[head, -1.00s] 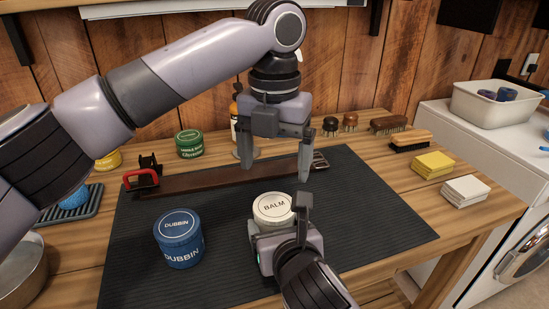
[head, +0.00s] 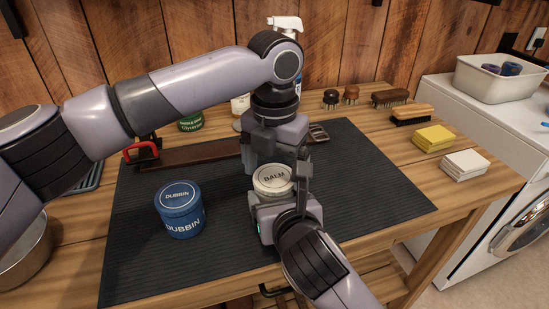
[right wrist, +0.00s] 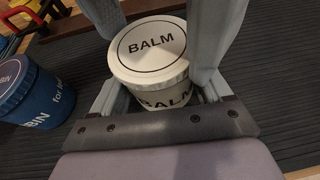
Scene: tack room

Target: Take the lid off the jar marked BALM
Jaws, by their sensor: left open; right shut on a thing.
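The BALM jar (head: 272,190) is white with a flat white lid marked BALM (right wrist: 150,46), and stands upright on the dark mat. The lid sits on the jar. My right gripper (head: 280,198) is shut on the jar's body from the near side, below the lid. My left gripper (head: 275,165) is open and points down from above, over the jar. In the right wrist view its two fingers (right wrist: 160,42) stand on either side of the lid. In the head view my left gripper hides part of the lid's far side.
A blue DUBBIN jar (head: 180,212) stands on the mat (head: 350,215) to the left. The mat's right part is clear.

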